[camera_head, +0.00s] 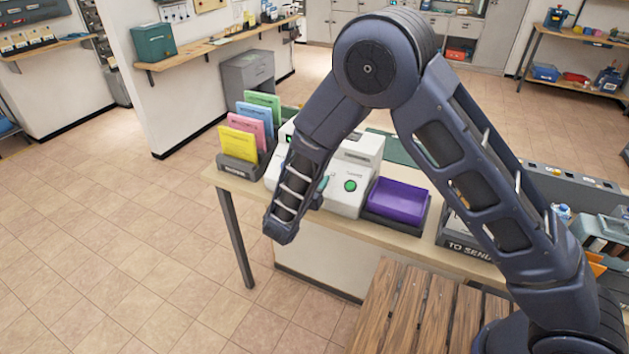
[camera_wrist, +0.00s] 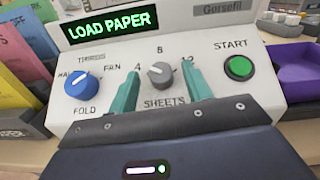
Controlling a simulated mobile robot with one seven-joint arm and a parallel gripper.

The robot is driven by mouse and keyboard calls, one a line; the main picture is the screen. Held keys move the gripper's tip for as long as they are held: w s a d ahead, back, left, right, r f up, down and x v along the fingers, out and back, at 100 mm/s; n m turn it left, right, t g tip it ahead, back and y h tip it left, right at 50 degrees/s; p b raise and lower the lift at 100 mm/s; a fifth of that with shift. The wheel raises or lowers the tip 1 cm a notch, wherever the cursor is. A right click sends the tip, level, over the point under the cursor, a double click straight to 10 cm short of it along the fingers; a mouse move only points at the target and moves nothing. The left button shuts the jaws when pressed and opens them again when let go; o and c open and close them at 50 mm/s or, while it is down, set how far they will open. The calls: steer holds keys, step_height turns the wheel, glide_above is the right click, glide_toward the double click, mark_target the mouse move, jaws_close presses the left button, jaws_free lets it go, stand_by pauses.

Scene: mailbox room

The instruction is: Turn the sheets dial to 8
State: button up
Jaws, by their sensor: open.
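The sheets dial (camera_wrist: 161,75) is a small grey knob on the sloped white panel of the folding machine (camera_wrist: 215,50), with 4, 8 and 12 printed around it. A pale mark shows on the knob, but I cannot tell its exact setting. My gripper (camera_wrist: 163,77) is open, with one teal finger on each side of the dial and gaps between the fingers and the knob. In the head view the machine (camera_head: 357,168) stands on the table, and my arm hides the dial.
A blue fold dial (camera_wrist: 81,85) lies left of the sheets dial and a green START button (camera_wrist: 239,67) right. The display (camera_wrist: 110,25) reads LOAD PAPER. Beside the machine are a rack of coloured paper (camera_head: 238,165) and a purple tray (camera_head: 398,200).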

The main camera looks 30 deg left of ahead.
steer(key=shift+c, duration=0.2)
steer(key=c, duration=0.9)
steer(key=shift+a+m+h, duration=0.1)
steer(key=shift+m+h, duration=0.3)
steer(key=m+h, duration=0.2)
steer(key=m+g+h, duration=0.1)
steer(key=m, duration=0.1)
steer(key=m+h, duration=0.2)
steer(key=shift+a+g+h, duration=0.3)
steer(key=shift+a, duration=0.1)
steer(key=m+g+h, duration=0.1)
steer(key=m, duration=0.1)
steer(key=m+g+h, duration=0.1)
steer(key=m+h, duration=0.1)
steer(key=shift+w+a+r+m, duration=0.1)
steer(key=shift+w+a+m, duration=0.1)
steer(key=shift+m, duration=0.2)
steer(key=shift+w+a+r+m+g+h, duration=0.1)
steer(key=shift+m+g+h, duration=0.4)
steer(key=shift+m+g, duration=0.4)
steer(key=shift+a+r+m+g+h, duration=0.1)
steer(key=shift+m+g+h, duration=0.4)
steer(key=shift+m+g, duration=0.35)
steer(key=shift+m, duration=0.25)
steer(key=o, duration=0.9)
